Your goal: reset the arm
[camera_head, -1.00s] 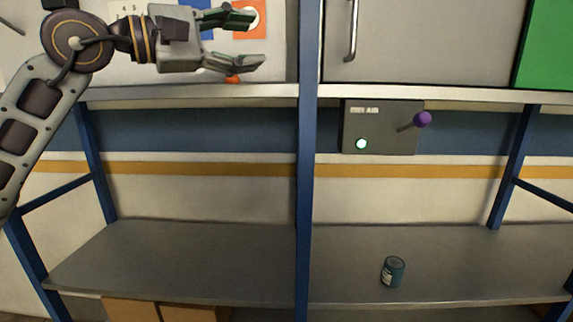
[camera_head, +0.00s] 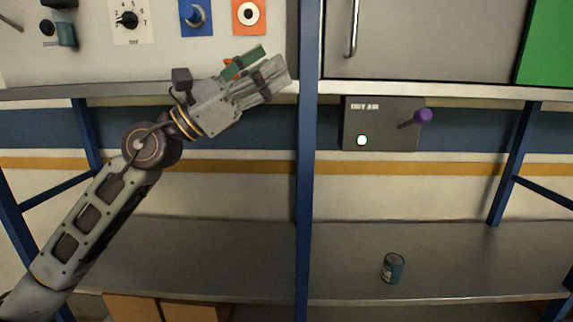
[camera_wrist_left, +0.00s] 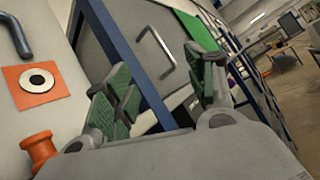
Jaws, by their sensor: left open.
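My left arm comes in from the lower left in the head view. Its gripper (camera_head: 262,70) is in front of the shelf edge, below the orange panel and left of the blue post. It is tilted up to the right and holds nothing. In the left wrist view the two green-padded fingers (camera_wrist_left: 165,95) stand apart with nothing between them. My right gripper is not in view.
A blue post (camera_head: 308,160) stands close right of the gripper. The control panel has a dial (camera_head: 128,20), a blue switch (camera_head: 195,14) and an orange plate (camera_head: 248,14). A grey box (camera_head: 382,125) has a purple-knobbed lever (camera_head: 422,116). A can (camera_head: 393,268) stands on the lower shelf (camera_head: 450,250).

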